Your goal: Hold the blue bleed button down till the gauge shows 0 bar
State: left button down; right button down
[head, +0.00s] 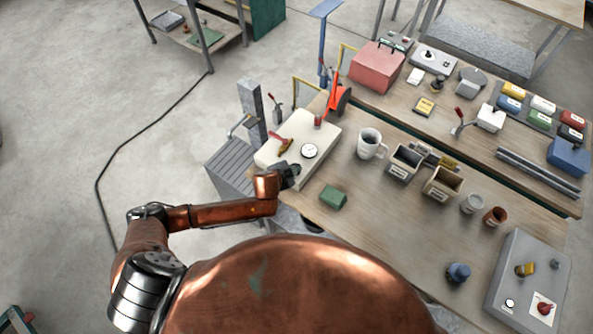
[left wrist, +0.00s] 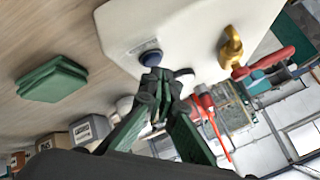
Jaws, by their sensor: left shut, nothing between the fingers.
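A cream box (head: 317,140) stands at the left end of the bench; it also shows in the left wrist view (left wrist: 188,27). Its round white gauge (head: 309,151) is too small to read. The blue bleed button (left wrist: 151,58) shows on the box's face in the left wrist view; in the head view I cannot make it out. My left gripper (head: 292,170) is shut and empty at the box's near side. In the left wrist view its fingertips (left wrist: 163,76) are right at the button; I cannot tell whether they press it. My right gripper is not in view.
A brass valve (left wrist: 230,46) with a red handle (left wrist: 265,62) sits beside the button. A white mug (head: 370,143) and open bins (head: 404,161) stand to the right. A grey control box (head: 528,280) is at lower right.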

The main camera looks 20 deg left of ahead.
pick_arm(q)
jog(key=shift+f, duration=0.45)
dwell(0.4)
dwell(0.7)
dwell(1.5)
jog(key=shift+r+p, duration=0.85)
notch_tip(320, 180, up, 5)
jog(key=p, duration=0.5)
jog(key=shift+r, duration=0.1)
